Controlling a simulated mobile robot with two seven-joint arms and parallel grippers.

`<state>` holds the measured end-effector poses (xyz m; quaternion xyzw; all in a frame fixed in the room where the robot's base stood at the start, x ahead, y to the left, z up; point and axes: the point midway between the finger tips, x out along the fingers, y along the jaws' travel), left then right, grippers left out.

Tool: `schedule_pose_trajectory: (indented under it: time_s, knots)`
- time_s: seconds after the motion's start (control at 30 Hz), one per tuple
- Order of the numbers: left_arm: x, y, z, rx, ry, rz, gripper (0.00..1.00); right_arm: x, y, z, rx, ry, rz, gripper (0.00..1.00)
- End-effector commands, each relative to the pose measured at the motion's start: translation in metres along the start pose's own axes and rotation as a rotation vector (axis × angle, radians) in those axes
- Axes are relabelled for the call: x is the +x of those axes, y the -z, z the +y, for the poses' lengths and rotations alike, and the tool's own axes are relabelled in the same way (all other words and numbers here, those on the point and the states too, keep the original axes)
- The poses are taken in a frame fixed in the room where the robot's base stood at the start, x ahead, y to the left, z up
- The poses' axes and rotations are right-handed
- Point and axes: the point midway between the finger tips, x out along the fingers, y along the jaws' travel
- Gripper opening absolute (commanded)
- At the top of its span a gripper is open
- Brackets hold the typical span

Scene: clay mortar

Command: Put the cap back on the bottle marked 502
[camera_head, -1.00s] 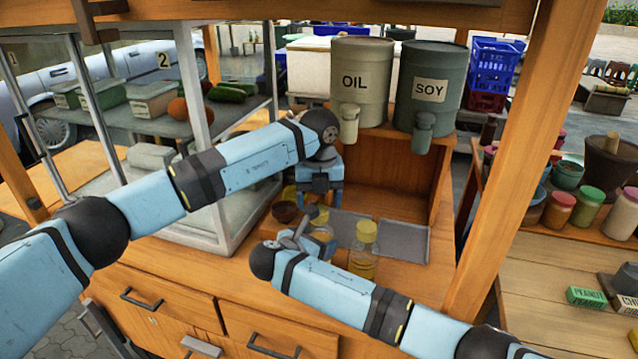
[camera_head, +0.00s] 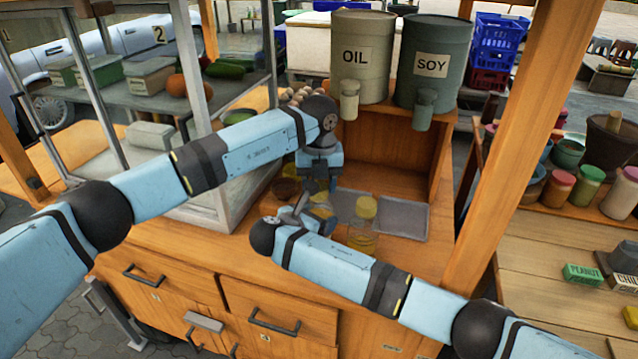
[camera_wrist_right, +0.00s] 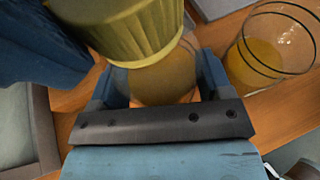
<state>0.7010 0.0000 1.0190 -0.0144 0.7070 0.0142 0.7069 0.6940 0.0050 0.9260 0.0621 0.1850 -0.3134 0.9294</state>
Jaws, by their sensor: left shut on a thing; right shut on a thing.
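My right gripper (camera_head: 314,212) is shut on a clear bottle with yellow liquid (camera_wrist_right: 165,78), seen between its fingers in the right wrist view. A ribbed yellow cap (camera_wrist_right: 135,30) is at the top of this bottle; I cannot tell whether it is seated. My left gripper (camera_head: 321,190) is directly above, shut on the yellow cap, and its blue finger (camera_wrist_right: 38,45) shows at the upper left of the right wrist view. The bottle's number is not readable, and both grippers hide most of it in the head view.
OIL (camera_head: 362,60) and SOY (camera_head: 433,70) containers stand above.

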Motion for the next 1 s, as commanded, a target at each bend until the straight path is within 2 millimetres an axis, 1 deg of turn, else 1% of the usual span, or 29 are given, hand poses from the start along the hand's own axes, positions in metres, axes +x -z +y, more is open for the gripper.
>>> schedule_pose_trajectory:
  time_s: [0.07,0.3,0.4,0.53,0.8,0.83,0.93,1.0]
  knots:
    - [-0.001,-0.0005,0.0002,0.092,0.0,-0.002,0.19,0.0,0.0,0.0,0.0,0.0,0.0,0.06]
    - [-0.0008,-0.0007,0.0007,0.569,-0.002,-0.001,0.19,0.0,0.0,0.0,0.0,0.0,0.0,0.06]
    - [-0.0003,-0.0006,0.0005,0.713,-0.001,-0.001,0.19,0.0,0.0,0.0,0.0,0.0,0.0,0.06]
    - [0.0002,-0.0004,0.0004,0.804,0.0,0.0,0.19,0.0,0.0001,0.0,0.0,0.0,0.0,0.06]
    - [0.0002,-0.0003,0.0002,0.813,0.0,0.0,0.19,0.0,0.0,0.0,0.0,0.0,0.0,0.06]
    - [0.0002,-0.0003,0.0002,0.813,0.0,0.0,0.5,0.0,0.0001,0.0,0.0,0.0,0.0,0.06]
    - [0.0002,-0.0003,0.0002,0.812,0.0,0.0,0.73,0.0,0.0001,0.0,0.0,0.0,0.0,0.06]
    - [0.0002,-0.0003,0.0002,0.812,0.0,0.0,0.73,0.0,0.0001,0.0,0.0,0.0,0.0,0.06]
